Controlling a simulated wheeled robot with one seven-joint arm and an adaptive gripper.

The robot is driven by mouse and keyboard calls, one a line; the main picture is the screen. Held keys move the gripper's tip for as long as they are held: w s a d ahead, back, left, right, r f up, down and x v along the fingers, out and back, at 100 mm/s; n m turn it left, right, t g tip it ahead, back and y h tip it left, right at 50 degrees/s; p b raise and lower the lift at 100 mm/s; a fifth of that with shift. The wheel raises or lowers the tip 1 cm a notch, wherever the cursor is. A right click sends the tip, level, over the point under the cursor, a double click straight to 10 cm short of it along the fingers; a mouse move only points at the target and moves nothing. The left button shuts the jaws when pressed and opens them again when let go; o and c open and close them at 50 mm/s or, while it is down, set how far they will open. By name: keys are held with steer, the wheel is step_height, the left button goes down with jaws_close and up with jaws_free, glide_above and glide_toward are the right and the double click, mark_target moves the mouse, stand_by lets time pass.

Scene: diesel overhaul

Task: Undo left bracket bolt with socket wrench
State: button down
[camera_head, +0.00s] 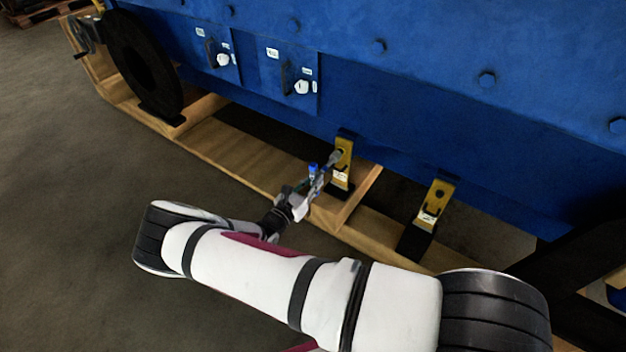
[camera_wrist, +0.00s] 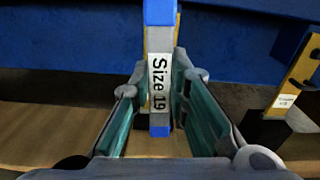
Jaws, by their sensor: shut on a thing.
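My gripper (camera_head: 312,190) is shut on the socket wrench (camera_head: 313,170), near the left yellow bracket (camera_head: 345,150). In the wrist view the wrench (camera_wrist: 159,85) is a grey bar with blue ends and a "Size 19" label, held upright between the green-lined fingers of my gripper (camera_wrist: 158,125). In the head view the wrench's grey end reaches the upper part of the left bracket. The left bracket bolt is hidden behind the wrench, and I cannot tell whether the socket is seated on it. In the wrist view the wrench covers most of the left bracket.
The right yellow bracket (camera_head: 436,200) stands on a black foot to the right. The big blue engine body (camera_head: 420,100) rises behind. A wooden pallet frame (camera_head: 240,155) runs below it. A black wheel (camera_head: 146,65) is at the left. The floor at the left is clear.

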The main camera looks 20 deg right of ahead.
steer(key=m+p, duration=0.2)
steer(key=m, duration=0.5)
steer(key=shift+r, duration=0.15)
steer(key=m+p, duration=0.2)
steer(key=m, duration=0.4)
steer(key=shift+s+p, duration=0.1)
steer(key=shift+p, duration=0.3)
steer(key=m+p, duration=0.2)
steer(key=m, duration=0.4)
steer(key=shift+d, duration=0.1)
steer(key=m+p, duration=0.1)
steer(key=m, duration=0.5)
steer(key=shift+p, duration=0.4)
steer(key=shift+d, duration=0.1)
